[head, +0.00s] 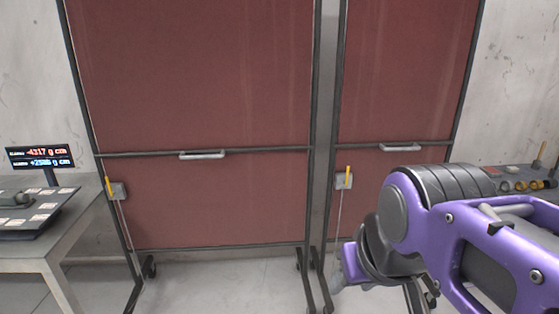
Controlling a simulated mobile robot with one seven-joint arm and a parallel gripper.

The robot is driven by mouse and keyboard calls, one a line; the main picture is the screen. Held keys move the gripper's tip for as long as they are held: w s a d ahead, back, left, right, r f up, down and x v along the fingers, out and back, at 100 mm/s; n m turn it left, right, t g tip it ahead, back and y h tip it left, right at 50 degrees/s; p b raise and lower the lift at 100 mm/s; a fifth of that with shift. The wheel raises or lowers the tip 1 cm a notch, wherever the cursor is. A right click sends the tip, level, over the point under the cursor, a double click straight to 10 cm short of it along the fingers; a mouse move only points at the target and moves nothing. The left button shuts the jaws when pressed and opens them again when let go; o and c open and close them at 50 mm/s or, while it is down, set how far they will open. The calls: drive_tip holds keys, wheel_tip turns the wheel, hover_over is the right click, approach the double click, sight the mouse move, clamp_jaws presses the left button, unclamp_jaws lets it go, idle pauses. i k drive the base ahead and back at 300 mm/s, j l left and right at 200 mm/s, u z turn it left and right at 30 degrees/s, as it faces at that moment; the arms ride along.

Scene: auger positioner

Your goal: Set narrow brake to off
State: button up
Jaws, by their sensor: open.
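The narrow screen (400,75) is the right-hand dark red panel in a grey frame. Its brake is a small grey box (344,182) on the left post with a yellow lever (348,172) standing nearly upright. A thin cable hangs below the box. My purple arm comes in from the lower right, in front of the narrow screen's lower part. My gripper (342,277) shows only partly at the arm's far end, below the brake box and apart from the lever. It is open and holds nothing visible. Its fingertips are hard to make out.
The wide screen (200,80) stands left, with its own brake box (119,191) and yellow lever (108,187). Both screens have handles and casters. A table (58,262) with a console and display (40,157) is at left. Another bench with knobs (530,186) is right, partly hidden by my arm.

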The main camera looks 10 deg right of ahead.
sight(346, 183)
drive_tip(key=i+l, duration=0.25)
drive_tip(key=i, duration=0.25)
drive_tip(key=i+l, duration=0.25)
drive_tip(key=i, duration=0.2)
